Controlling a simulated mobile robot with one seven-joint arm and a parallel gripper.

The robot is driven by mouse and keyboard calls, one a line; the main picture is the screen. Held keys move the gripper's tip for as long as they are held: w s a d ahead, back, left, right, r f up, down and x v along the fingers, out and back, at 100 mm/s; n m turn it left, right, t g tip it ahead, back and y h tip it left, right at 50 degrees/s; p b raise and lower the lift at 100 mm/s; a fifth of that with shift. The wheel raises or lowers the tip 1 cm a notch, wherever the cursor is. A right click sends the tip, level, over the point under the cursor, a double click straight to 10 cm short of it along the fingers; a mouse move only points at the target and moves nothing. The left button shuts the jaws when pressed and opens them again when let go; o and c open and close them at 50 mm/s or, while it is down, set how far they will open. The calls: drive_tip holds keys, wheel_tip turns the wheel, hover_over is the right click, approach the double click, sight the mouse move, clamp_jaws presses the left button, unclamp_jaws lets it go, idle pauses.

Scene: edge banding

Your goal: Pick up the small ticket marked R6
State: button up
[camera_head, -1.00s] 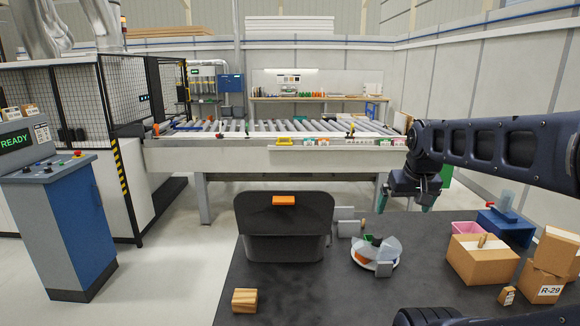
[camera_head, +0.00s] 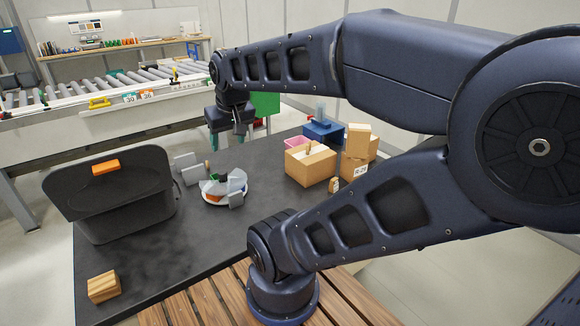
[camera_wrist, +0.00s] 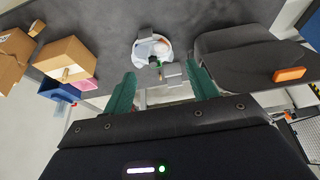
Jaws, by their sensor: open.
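No ticket readable as R6 shows in these views. A small tan tag-like piece (camera_head: 334,185) stands on the dark table in front of the cardboard boxes; its marking is too small to read. Small number cards (camera_head: 138,97) sit on the conveyor's front edge, and they seem to read 30 and 26. My gripper (camera_head: 235,136) hangs over the far edge of the table, open, with teal fingers. In the wrist view the fingers (camera_wrist: 161,84) are wide apart with nothing held between them; a round white dish (camera_wrist: 148,57) with mixed pieces lies beyond them.
On the dark table (camera_head: 228,240) stand a black bin (camera_head: 110,195) with an orange tab, a wooden block (camera_head: 103,286), an open cardboard box (camera_head: 310,165), a stack of boxes, one labelled R-29 (camera_head: 353,168), a pink tray and a blue fixture (camera_head: 325,132). The front middle is clear.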

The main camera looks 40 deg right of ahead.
drive_tip(key=w+d+f+g+h, duration=0.1)
drive_tip(key=w+d+f+g, duration=0.15)
drive_tip(key=w+d, duration=0.6)
drive_tip(key=n+g+y, duration=0.1)
drive_tip(key=n+g, duration=0.1)
hover_over(334, 179)
wheel_tip(334, 179, down, 23)
drive_tip(key=shift+w, duration=0.1)
drive_tip(key=shift+f, duration=5.45)
drive_tip(key=c, duration=1)
drive_tip(key=shift+r, duration=0.1)
drive_tip(key=shift+c, duration=0.2)
